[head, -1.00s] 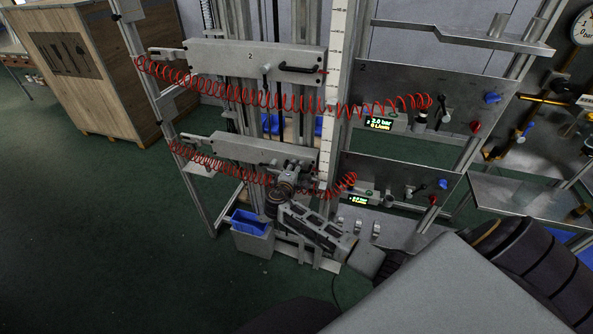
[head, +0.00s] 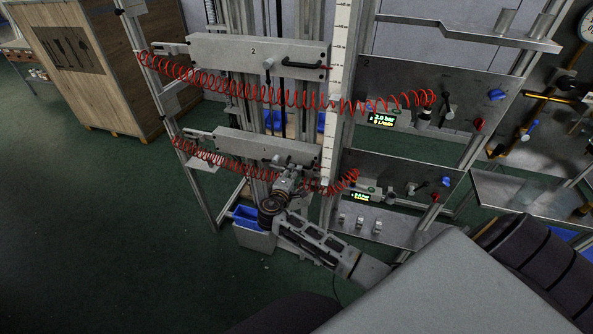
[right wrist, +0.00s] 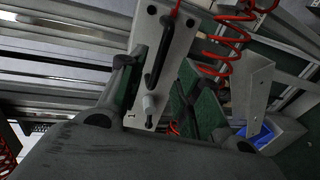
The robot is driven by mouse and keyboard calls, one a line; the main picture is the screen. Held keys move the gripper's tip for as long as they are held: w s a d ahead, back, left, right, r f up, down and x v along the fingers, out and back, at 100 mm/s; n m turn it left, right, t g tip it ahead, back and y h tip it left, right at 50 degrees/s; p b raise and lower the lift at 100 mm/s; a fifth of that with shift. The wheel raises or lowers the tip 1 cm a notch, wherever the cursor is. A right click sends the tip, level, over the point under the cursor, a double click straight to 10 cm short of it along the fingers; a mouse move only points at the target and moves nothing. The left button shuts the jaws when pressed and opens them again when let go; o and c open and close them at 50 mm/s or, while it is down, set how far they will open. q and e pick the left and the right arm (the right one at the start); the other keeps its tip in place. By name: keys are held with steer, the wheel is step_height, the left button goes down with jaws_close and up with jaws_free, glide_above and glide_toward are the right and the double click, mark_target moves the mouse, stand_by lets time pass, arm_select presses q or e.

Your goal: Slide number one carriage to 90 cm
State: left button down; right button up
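The number one carriage (head: 250,146) is the lower grey plate on the vertical rails in the head view. Its face, marked 1, shows in the right wrist view (right wrist: 169,84) with a black bar handle (right wrist: 158,54) and a pale knob (right wrist: 149,103). My right gripper (head: 298,171) is at the right end of this plate. In the right wrist view its fingers (right wrist: 157,68) stand apart on both sides of the handle, with no clear contact. A white height scale (head: 337,75) runs upright beside the rails; its numbers are too small to read. My left gripper is out of view.
The number two carriage (head: 230,54) sits higher on the same rails. Panels with valves and displays (head: 430,100) stand to the right. A grey bin with a blue liner (head: 252,232) is below. The green floor at left is clear.

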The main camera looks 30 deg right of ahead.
steer(key=shift+v, duration=2.6)
steer(key=shift+w, duration=0.1)
